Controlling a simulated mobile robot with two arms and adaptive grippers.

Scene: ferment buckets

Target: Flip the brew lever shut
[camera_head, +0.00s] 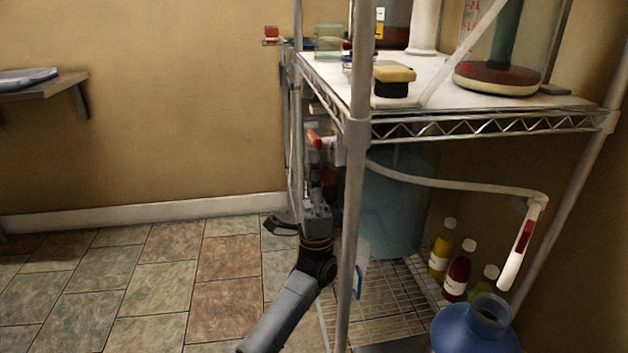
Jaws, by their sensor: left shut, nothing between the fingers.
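A small red lever-like piece (314,138) sits beside a pale fitting, just under the upper shelf's left corner, partly behind the front post. It looks like the brew lever, but its exact position is hard to tell. My left gripper (316,172) points up just below it, behind the post line, with its fingers shut and empty. I cannot tell whether the fingertips touch the red piece. A second red part (524,237) is on the white wand (511,268) at the end of the pale hose, far to the right. My right gripper is not in view.
The wire rack's front post (356,200) stands close right of my left arm. The upper shelf (440,101) holds a sponge (393,74) and a large vessel (497,79). Below are several bottles (459,270) and a blue jug (476,326). The tiled floor at left is clear.

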